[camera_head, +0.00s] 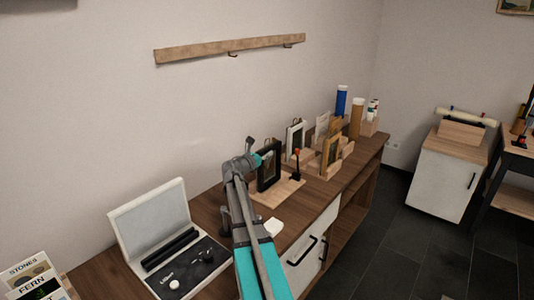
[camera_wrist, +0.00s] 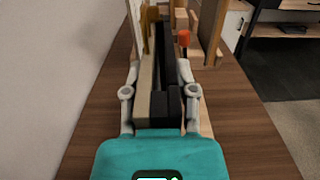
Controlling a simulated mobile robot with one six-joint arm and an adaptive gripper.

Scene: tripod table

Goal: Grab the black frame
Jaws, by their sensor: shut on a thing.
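The black frame (camera_head: 268,166) stands upright on a light wooden base (camera_head: 283,190) on the brown sideboard, with a dark picture inside it. My gripper (camera_head: 259,160) is at its left edge in the head view. In the wrist view, the two grey fingers of my gripper (camera_wrist: 158,78) lie on either side of the black frame (camera_wrist: 178,82), which is seen edge-on with a pale wooden strip along its left. The gripper is shut on it. The fingertip contact is partly hidden.
A small red-topped post (camera_head: 296,160) stands just right of the frame; it also shows in the wrist view (camera_wrist: 184,38). More frames in wooden stands (camera_head: 331,158) and a blue bottle (camera_head: 341,102) stand farther back. An open white case (camera_head: 150,225) lies front left.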

